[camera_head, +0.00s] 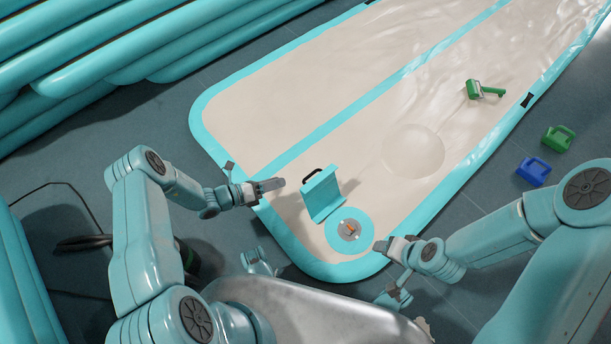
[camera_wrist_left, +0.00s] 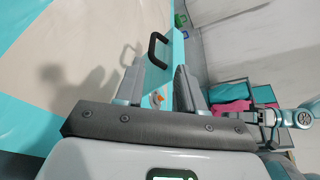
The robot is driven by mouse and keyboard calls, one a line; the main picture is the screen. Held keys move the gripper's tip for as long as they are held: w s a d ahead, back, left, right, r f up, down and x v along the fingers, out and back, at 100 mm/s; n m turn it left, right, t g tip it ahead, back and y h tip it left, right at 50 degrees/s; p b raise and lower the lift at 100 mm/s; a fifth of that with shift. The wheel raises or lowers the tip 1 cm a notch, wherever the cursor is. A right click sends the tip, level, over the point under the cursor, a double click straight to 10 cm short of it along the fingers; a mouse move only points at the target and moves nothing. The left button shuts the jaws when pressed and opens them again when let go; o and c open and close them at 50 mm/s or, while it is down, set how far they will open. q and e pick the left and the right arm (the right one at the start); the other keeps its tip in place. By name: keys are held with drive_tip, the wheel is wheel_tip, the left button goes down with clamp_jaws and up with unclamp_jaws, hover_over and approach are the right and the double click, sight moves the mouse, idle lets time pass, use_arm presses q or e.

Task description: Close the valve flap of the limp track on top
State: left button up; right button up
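The limp track (camera_head: 290,125) is a cream mat with teal edges, its surface wrinkled. Near its close end lies the valve (camera_head: 350,232), a teal ring with a grey disc and an orange centre. The teal valve flap (camera_head: 322,192) stands raised beside it, with a black handle (camera_head: 311,175). My left gripper (camera_head: 280,184) is left of the flap, apart from it. In the left wrist view its fingers (camera_wrist_left: 160,85) are spread and empty, with the handle (camera_wrist_left: 157,50) beyond them. My right gripper (camera_head: 381,245) is just right of the valve; its finger opening is unclear.
A green brush-like tool (camera_head: 484,90) lies on the track at the right. A blue jug (camera_head: 534,171) and a green jug (camera_head: 558,139) stand on the floor beyond its right edge. Stacked teal inflated tubes (camera_head: 110,50) fill the upper left. A dark cable (camera_head: 85,242) lies at left.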

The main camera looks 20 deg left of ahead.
use_arm(q)
drive_tip(key=v, duration=0.8)
drive_tip(key=shift+a, duration=0.15)
use_arm(e)
drive_tip(key=shift+r, duration=0.3)
use_arm(q)
drive_tip(key=shift+w, duration=0.1)
use_arm(e)
drive_tip(key=shift+f, duration=0.1)
use_arm(q)
drive_tip(key=p+v, duration=0.3)
drive_tip(key=v, duration=1.3)
drive_tip(key=shift+a+p, duration=0.2)
drive_tip(key=shift+p, duration=0.15)
use_arm(e)
drive_tip(key=shift+g, duration=0.9)
drive_tip(key=s+r, duration=0.2)
drive_tip(key=s, duration=0.1)
drive_tip(key=s+a+r, duration=0.1)
drive_tip(key=shift+s+r, duration=0.15)
drive_tip(key=shift+s, duration=0.15)
